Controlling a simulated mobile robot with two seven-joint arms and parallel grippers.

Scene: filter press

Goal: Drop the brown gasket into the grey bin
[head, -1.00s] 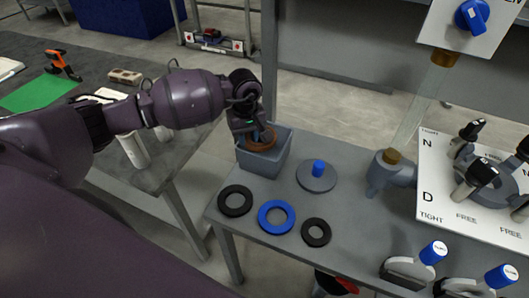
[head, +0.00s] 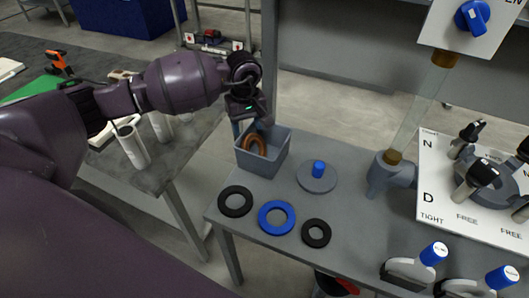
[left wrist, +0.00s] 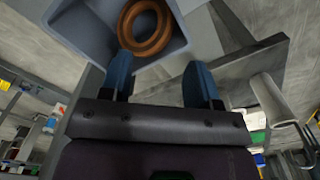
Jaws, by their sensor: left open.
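The brown gasket (head: 254,143) is a ring lying inside the grey bin (head: 266,166), tilted against the bin's left wall. The bin stands at the back left corner of the grey bench. My left gripper (head: 251,122) is above the bin's back left rim, apart from the gasket. In the left wrist view, the two blue fingers (left wrist: 160,82) are spread with nothing between them. That view also shows the brown gasket (left wrist: 163,42) inside the grey bin (left wrist: 75,28), beyond the fingertips. My right gripper is not in view.
A black ring (head: 235,201), a blue ring (head: 276,217) and a smaller black ring (head: 316,233) lie in front of the bin. A grey disc with a blue knob (head: 317,178) is right of it. A valve panel (head: 470,190) stands at the right.

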